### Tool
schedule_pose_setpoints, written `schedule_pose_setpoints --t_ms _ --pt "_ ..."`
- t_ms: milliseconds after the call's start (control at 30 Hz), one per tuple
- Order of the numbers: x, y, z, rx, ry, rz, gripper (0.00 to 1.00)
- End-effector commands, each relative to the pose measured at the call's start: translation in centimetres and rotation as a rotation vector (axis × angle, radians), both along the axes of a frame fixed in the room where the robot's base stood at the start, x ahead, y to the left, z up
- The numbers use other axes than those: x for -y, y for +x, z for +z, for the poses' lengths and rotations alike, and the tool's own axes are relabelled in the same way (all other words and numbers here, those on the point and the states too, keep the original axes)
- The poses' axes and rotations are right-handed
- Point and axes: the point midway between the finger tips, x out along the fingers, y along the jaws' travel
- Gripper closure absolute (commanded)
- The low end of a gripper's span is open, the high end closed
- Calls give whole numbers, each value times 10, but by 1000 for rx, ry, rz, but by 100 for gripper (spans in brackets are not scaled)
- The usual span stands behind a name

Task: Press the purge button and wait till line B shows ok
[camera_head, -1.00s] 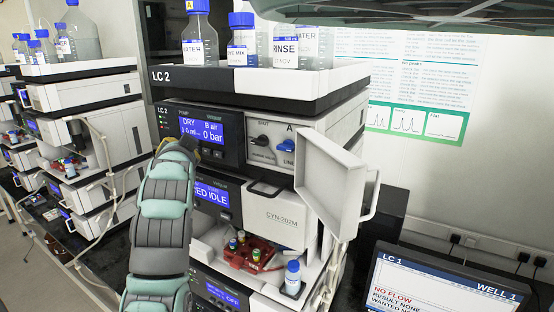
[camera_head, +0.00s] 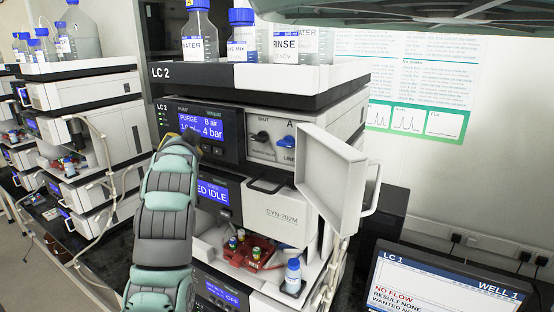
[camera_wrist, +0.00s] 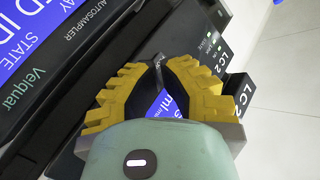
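My gripper (camera_head: 190,137) is at the pump's front panel, just below the left part of the screen. In the wrist view its yellow fingers (camera_wrist: 158,64) come together at their dark tips against the panel, with nothing seen between the tips. The purge button is not visible; I cannot tell if the tips touch it. The blue valve knob (camera_head: 287,142) and black valve knob (camera_head: 261,136) sit right of the screen.
An open white door (camera_head: 330,185) juts out at the right. The autosampler screen (camera_head: 212,191) reads IDLE. Below, a red vial rack (camera_head: 250,255) and small bottle (camera_head: 293,276) stand on an open shelf. Solvent bottles (camera_head: 285,45) stand on top. A monitor (camera_head: 440,285) is at lower right.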

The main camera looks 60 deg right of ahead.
Motion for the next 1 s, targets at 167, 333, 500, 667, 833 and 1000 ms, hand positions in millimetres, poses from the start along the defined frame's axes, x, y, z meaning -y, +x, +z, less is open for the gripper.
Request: schedule_pose_setpoints --t_ms 167,333,500,667,833,1000 --pt "1 -2 0 0 -1 -5 100" --pt "0 -1 0 -1 -1 -3 100" --pt "-8 -1 0 -1 0 -1 100" --pt "-16 -1 1 -1 -2 -1 100" --pt "-17 -1 1 -1 0 -1 100" --pt "-18 -1 1 -1 -1 0 100"
